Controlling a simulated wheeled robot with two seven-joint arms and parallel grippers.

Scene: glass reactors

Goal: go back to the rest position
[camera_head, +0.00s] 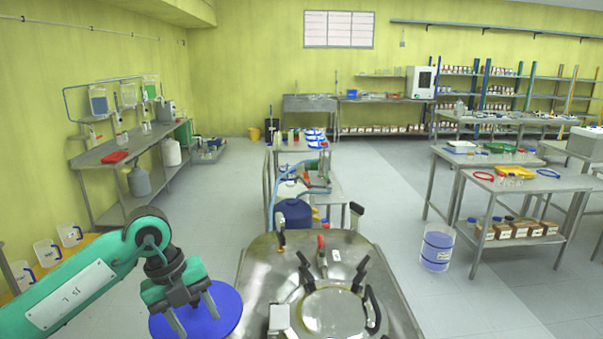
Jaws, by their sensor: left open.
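My left arm comes in from the lower left, green with grey joints. Its left gripper (192,318) is open, fingers pointing down, above or in front of a round blue disc-like top (222,312). I cannot tell whether the fingers touch the blue surface. Nothing shows between the fingers. My right gripper and right arm are out of view.
A steel reactor lid (333,312) with clamps and valves stands just right of the gripper. White jugs (48,252) stand on a yellow surface at left. A steel bench (120,150) lines the left wall. A clear bucket (437,247) stands on open floor at right.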

